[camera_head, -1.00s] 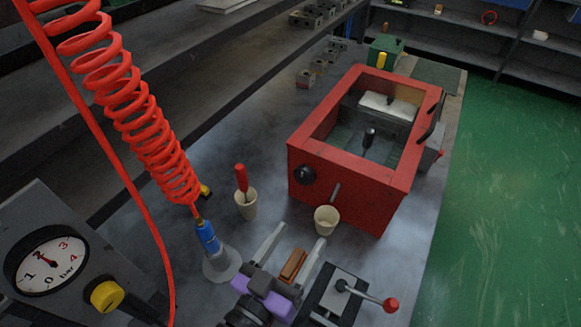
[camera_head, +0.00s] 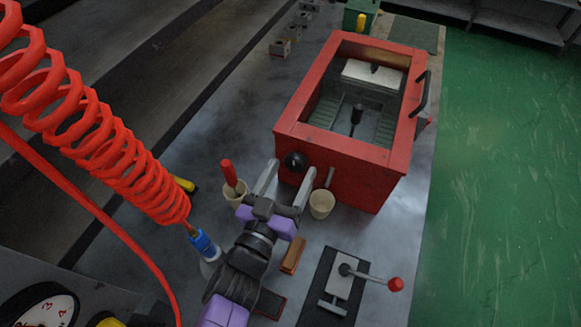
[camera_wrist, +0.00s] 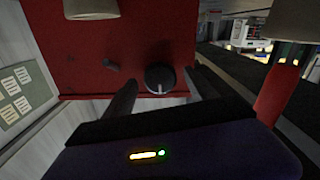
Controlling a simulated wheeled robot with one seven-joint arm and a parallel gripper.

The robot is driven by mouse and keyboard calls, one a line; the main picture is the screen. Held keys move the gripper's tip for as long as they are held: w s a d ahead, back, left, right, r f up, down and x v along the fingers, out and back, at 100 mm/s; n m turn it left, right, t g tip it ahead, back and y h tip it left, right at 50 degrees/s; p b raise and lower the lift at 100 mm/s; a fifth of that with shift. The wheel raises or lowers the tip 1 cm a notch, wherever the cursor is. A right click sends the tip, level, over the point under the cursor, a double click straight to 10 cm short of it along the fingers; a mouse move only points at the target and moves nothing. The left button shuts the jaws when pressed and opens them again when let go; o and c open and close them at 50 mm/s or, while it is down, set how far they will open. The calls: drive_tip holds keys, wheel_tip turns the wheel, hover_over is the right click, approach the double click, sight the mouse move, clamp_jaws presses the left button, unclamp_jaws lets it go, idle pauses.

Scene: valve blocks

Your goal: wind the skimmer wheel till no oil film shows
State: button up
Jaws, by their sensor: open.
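The red tank (camera_head: 345,172) stands on the grey bench, open at the top. A round black wheel (camera_head: 295,161), which I take to be the skimmer wheel, sits on its front wall. In the wrist view the wheel (camera_wrist: 160,78) faces me between the two fingers, with room on both sides. My gripper (camera_head: 287,179) is open and empty in front of the wheel; I see no contact. Inside the tank are ribbed panels and a dark upright part (camera_head: 356,118). I cannot tell whether an oil film shows there.
A cream cup (camera_head: 321,204) stands right of my gripper, and a cup with a red-handled tool (camera_head: 229,174) stands left. A brown block (camera_head: 293,255) and a red-knobbed lever (camera_head: 372,279) are nearer. A red coiled hose (camera_head: 100,140) hangs at left.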

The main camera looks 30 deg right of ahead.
drive_tip(key=shift+w+d, duration=0.25)
drive_tip(key=shift+d, duration=0.05)
drive_tip(key=c, duration=1.3)
drive_tip(key=shift+c, duration=0.2)
drive_tip(key=shift+m, duration=0.4)
